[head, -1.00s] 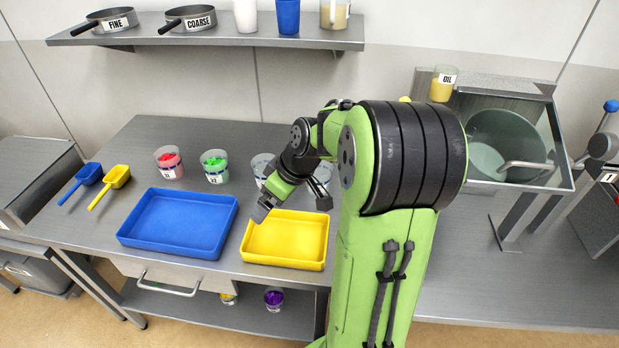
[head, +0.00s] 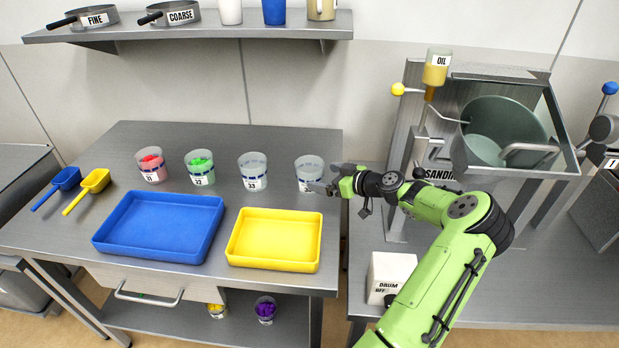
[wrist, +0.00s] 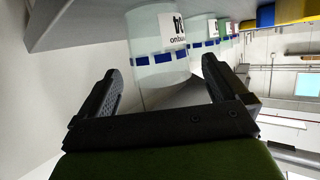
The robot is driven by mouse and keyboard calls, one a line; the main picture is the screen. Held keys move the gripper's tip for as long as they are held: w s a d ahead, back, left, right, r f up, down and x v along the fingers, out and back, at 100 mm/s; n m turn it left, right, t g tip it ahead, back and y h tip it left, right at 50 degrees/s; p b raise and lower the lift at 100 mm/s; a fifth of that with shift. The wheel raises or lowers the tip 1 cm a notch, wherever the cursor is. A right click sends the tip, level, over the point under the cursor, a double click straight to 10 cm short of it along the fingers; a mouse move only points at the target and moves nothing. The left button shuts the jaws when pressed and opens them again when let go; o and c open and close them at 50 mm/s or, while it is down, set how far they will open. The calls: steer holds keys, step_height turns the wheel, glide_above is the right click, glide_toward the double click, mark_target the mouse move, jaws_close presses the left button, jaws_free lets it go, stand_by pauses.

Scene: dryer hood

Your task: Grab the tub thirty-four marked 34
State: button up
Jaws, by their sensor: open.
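The rightmost clear tub (head: 308,170) in the row on the steel table looks empty in the head view; its label is too small to read surely. My gripper (head: 326,187) is at that tub's right side, low over the table and pointing left. In the wrist view my open gripper (wrist: 165,84) has one finger on each side, with the nearest tub (wrist: 157,55) just ahead between them. That tub appears upside down, with a blue dashed band and a partly cut-off label. Nothing is held. Whether the fingertips touch it, I cannot tell.
Left of it stand the tub marked 33 (head: 252,172), a green-filled tub (head: 200,169) and a red-filled tub (head: 151,166). A yellow tray (head: 273,262) and a blue tray (head: 160,252) lie in front. The dryer machine (head: 490,130) and a white drum box (head: 389,279) are at right.

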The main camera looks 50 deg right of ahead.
mark_target(320, 176)
steer(key=x, duration=0.6)
steer(key=shift+d+f+b, duration=0.1)
steer(key=shift+d+b, duration=0.05)
steer(key=shift+b, duration=0.15)
steer(key=shift+s, duration=0.1)
steer(key=c, duration=0.7)
steer(key=shift+c, duration=0.2)
